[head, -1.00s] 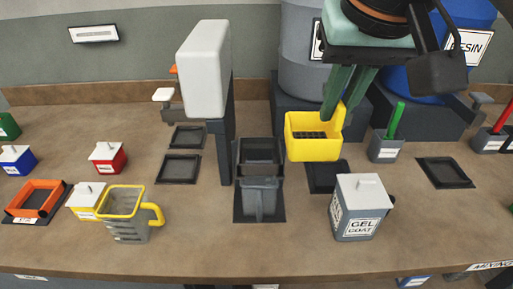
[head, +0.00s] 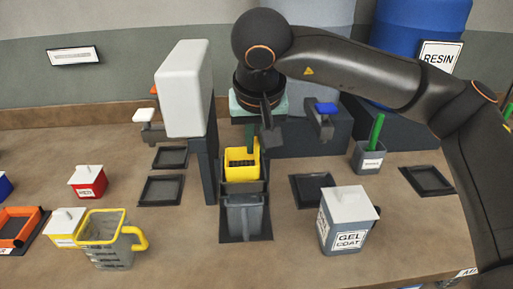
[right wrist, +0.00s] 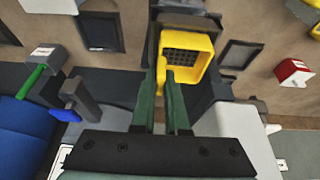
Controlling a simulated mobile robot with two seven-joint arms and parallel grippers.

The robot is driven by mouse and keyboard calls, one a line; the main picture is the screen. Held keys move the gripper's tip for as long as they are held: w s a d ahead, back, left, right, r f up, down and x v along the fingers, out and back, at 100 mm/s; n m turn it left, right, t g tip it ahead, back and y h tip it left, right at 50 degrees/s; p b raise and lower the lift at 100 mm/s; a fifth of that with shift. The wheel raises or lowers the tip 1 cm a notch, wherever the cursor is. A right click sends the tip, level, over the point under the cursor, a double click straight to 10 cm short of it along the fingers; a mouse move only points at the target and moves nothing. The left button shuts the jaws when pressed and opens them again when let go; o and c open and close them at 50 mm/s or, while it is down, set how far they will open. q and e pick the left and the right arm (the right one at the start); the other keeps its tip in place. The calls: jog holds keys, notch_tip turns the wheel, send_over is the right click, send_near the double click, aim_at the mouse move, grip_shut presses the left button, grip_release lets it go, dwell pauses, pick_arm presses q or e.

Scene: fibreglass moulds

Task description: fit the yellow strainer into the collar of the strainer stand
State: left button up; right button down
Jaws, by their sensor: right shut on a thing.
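The yellow strainer (head: 241,172), an open box with a dark mesh bottom, is over the dark grey collar (head: 243,187) of the strainer stand. It looks lined up with the collar; I cannot tell whether it hangs just above or sits partly inside. My right gripper (head: 255,140) is shut on the strainer's upright tab at its back right side. In the right wrist view the strainer (right wrist: 188,50) sits beyond the green fingers (right wrist: 164,85), with dark collar edges around it. My left gripper is not in view.
A white tank (head: 183,88) on a dark post rises close on the left. A gel coat box (head: 345,222) stands front right, and a yellow-rimmed jug (head: 103,240) front left. Dark square trays lie around.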

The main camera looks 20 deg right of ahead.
jog(key=shift+f, duration=0.75)
jog(key=shift+f, duration=0.1)
jog(key=c, duration=0.9)
grip_release()
